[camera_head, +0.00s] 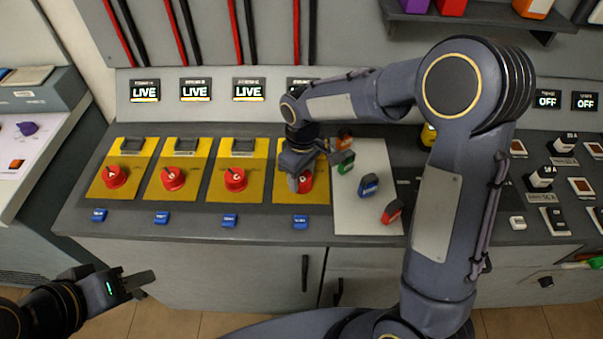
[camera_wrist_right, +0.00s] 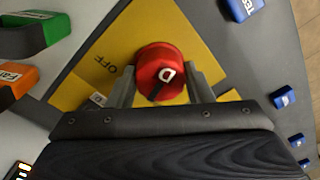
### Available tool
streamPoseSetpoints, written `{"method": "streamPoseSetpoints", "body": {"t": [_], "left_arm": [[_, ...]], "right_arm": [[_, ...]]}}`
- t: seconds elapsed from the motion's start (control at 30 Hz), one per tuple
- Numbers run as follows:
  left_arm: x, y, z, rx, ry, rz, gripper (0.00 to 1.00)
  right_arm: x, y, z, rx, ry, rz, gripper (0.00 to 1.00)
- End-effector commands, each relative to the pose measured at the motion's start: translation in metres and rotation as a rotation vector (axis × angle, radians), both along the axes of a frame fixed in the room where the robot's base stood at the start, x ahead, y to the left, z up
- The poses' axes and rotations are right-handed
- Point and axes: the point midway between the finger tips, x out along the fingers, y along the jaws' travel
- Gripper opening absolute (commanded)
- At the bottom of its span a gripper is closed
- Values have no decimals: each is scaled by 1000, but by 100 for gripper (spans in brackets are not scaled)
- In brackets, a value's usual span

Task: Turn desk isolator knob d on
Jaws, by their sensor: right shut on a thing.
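Desk isolator knob d (camera_head: 307,183) is the rightmost red knob in the row on the desk, on a yellow plate (camera_head: 316,194). My right gripper (camera_head: 299,182) is shut on the knob, with one finger on each side. The arm hides most of the display above it. My left gripper (camera_head: 138,284) hangs at the lower left, away from the desk; its finger gap is unclear.
Red knobs (camera_head: 115,175), (camera_head: 173,178) and (camera_head: 235,179) stand to the left on yellow plates, under displays reading LIVE. Green (camera_head: 346,162), blue (camera_head: 369,186) and red (camera_head: 391,211) tagged items lie on a pale panel (camera_head: 360,218) right of knob d.

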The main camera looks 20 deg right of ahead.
Motion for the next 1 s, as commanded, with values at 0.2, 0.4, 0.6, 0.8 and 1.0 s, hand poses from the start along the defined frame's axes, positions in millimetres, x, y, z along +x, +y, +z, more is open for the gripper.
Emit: {"method": "streamPoseSetpoints", "body": {"t": [0.2,0.4,0.6,0.8,1.0], "left_arm": [[0,0,3,0,0,0,36],[0,0,4,0,0,0,36],[0,0,5,0,0,0,36],[0,0,6,0,0,0,36],[0,0,6,0,0,0,36]], "right_arm": [[1,0,1,1,-1,186,23],[1,0,1,1,-2,317,23],[1,0,1,0,-2,402,23],[1,0,1,0,-2,441,23],[1,1,1,1,-2,451,23]]}}
